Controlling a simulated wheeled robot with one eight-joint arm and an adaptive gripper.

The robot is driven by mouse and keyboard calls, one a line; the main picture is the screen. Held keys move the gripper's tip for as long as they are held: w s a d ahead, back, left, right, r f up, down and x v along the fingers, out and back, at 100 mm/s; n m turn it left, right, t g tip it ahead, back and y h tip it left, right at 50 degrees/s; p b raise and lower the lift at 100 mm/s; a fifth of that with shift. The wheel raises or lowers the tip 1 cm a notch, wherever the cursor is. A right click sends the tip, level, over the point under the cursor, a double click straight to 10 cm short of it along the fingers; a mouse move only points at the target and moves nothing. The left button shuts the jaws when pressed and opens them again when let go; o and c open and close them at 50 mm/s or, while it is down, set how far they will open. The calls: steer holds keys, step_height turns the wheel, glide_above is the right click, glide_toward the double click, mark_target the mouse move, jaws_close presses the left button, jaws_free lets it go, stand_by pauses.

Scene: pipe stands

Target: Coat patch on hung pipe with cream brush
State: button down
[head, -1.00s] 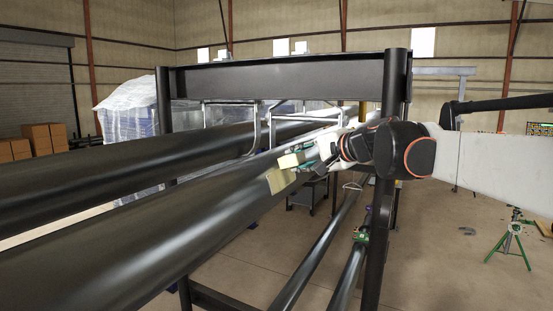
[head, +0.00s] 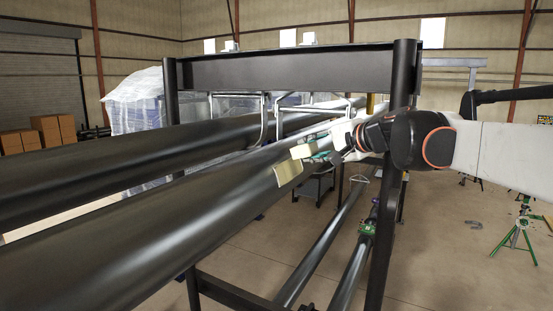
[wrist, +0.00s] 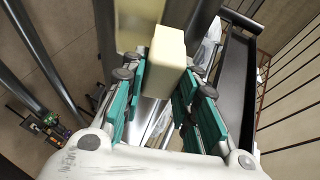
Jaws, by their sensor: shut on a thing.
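The hung pipe (head: 150,225) is a thick, dark, glossy pipe running from the lower left toward the middle of the head view. A pale yellow-cream patch (head: 288,174) lies on its side near my gripper; it also shows in the wrist view (wrist: 130,25). My gripper (head: 324,152) is shut on the cream brush (head: 303,151), a pale block. In the wrist view the brush (wrist: 167,52) sticks out beyond the green finger pads, partly overlapping the patch. The brush is at the patch's upper edge; whether they touch I cannot tell.
A second dark pipe (head: 120,153) runs behind and parallel. A stand's crossbeam (head: 285,73) is above, with its right post (head: 384,235) close to my arm. Thinner pipes (head: 318,252) lie low beneath. A green tripod stand (head: 519,228) is on open floor at right.

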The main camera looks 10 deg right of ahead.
steer(key=shift+d, duration=0.1)
steer(key=s+d+f+b, duration=0.2)
steer(key=d+b, duration=0.1)
steer(key=d, duration=0.2)
steer(key=x, duration=0.5)
steer(key=shift+w+d+b, duration=0.1)
steer(key=shift+w+b, duration=0.05)
steer(key=shift+b, duration=0.25)
stand_by(0.4)
steer(key=shift+w+a+f, duration=0.25)
steer(key=shift+w+a, duration=0.1)
steer(key=shift+a, duration=0.15)
stand_by(0.3)
